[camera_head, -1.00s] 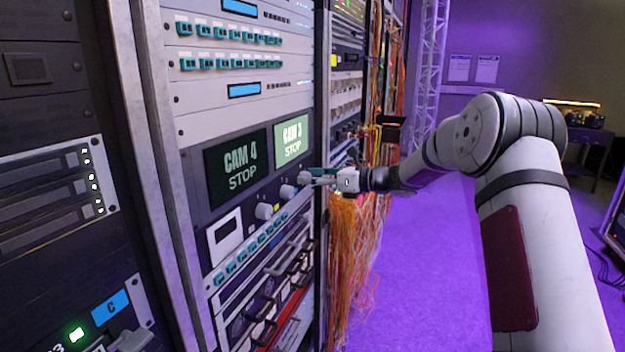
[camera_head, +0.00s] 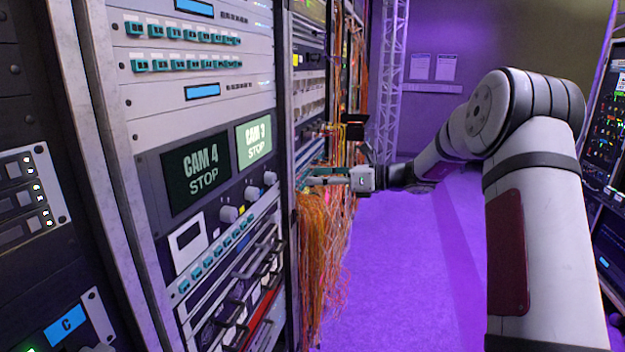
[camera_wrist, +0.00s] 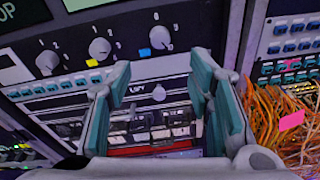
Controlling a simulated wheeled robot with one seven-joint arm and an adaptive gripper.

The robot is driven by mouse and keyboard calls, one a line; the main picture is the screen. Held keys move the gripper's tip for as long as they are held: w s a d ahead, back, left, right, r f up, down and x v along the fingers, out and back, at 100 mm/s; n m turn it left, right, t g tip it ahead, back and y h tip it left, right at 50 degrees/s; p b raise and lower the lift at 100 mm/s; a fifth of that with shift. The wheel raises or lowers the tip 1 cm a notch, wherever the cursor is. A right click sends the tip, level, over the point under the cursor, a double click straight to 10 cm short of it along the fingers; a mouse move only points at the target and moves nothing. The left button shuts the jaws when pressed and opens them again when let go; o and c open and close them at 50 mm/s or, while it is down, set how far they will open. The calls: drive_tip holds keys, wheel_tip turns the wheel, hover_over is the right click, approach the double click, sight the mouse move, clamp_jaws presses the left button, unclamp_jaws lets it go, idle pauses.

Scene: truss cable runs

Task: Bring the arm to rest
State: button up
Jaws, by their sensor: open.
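My gripper (camera_head: 318,176) is at the end of my arm in the head view, in front of the rack's right edge and the hanging orange cables. In the wrist view, my gripper (camera_wrist: 158,95) shows two teal fingers spread apart with nothing between them. Beyond them is the rack panel with grey knobs (camera_wrist: 100,50). The head view shows this panel with a dark CAM 4 STOP screen (camera_head: 196,172) and a lit CAM 3 STOP screen (camera_head: 254,141). The gripper is apart from the knobs (camera_head: 229,214).
Orange cables (camera_head: 322,240) hang along the rack's right side, close to the gripper. A dark rack (camera_head: 40,130) stands at left. The purple floor (camera_head: 400,270) is clear between the cables and my arm. A metal truss (camera_head: 388,90) stands behind, and monitors (camera_head: 606,140) are at the right.

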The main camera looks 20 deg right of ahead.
idle(0.3)
drive_tip(key=s+a+r+n+g+h, duration=0.2)
drive_tip(key=s+a+n+g+h, duration=0.15)
drive_tip(key=s+a+n, duration=0.55)
drive_tip(key=s+a+r+n+g+h, duration=0.15)
drive_tip(key=s+a+n+g, duration=0.35)
drive_tip(key=s, duration=0.8)
drive_tip(key=s+d+f+n+t+h, duration=0.1)
drive_tip(key=s+n+h, duration=0.3)
drive_tip(key=s, duration=0.8)
drive_tip(key=s+d+f+n+t+h+p, duration=0.1)
drive_tip(key=s+d+n+h, duration=0.3)
drive_tip(key=s+n, duration=0.5)
drive_tip(key=s+f, duration=0.1)
drive_tip(key=s, duration=0.1)
drive_tip(key=shift+s+f+n+t, duration=0.15)
drive_tip(key=shift+s+n+t, duration=0.15)
drive_tip(key=shift+s+t, duration=0.05)
